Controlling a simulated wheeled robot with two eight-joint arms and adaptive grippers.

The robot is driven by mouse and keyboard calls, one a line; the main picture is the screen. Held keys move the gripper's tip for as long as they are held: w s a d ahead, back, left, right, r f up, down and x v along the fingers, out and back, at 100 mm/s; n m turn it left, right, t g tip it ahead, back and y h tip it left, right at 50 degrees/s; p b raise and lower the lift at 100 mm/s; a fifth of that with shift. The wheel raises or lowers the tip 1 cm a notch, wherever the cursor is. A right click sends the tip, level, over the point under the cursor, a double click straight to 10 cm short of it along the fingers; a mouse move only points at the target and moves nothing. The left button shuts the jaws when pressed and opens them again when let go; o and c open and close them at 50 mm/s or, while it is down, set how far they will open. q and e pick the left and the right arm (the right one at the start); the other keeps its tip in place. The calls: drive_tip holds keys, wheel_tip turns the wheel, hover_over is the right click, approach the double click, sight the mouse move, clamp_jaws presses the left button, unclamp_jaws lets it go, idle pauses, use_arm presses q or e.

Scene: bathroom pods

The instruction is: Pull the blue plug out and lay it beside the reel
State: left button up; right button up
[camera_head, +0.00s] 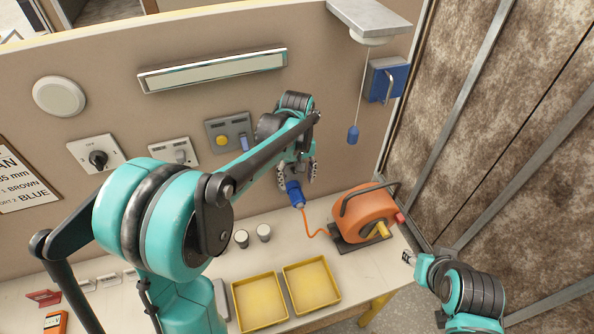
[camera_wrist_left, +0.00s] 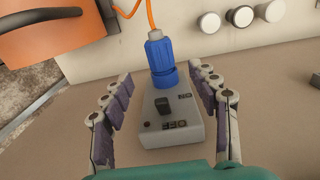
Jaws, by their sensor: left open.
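The blue plug (camera_head: 295,195) hangs at the wall below my left gripper, with its orange cable running down to the reel. In the left wrist view the plug (camera_wrist_left: 161,56) sits at the end of a grey switched socket box (camera_wrist_left: 172,117). My left gripper (camera_head: 297,180) is open, its padded fingers (camera_wrist_left: 160,78) on either side of the box and plug, with visible gaps. In the head view the gripper hides the box. The orange reel (camera_head: 363,212) stands on the bench right of the plug. My right gripper (camera_head: 415,258) is low at the right, apart from the reel; its jaws are unclear.
Two yellow trays (camera_head: 259,300) (camera_head: 311,285) lie at the bench front. A blue pull-cord handle (camera_head: 352,135) hangs right of my left gripper. Bare bench shows left of the reel.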

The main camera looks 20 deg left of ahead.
sight(297, 194)
use_arm(q)
wheel_tip(297, 194, down, 8)
drive_tip(key=shift+r+b, duration=0.1)
drive_tip(key=shift+b, duration=0.65)
clamp_jaws()
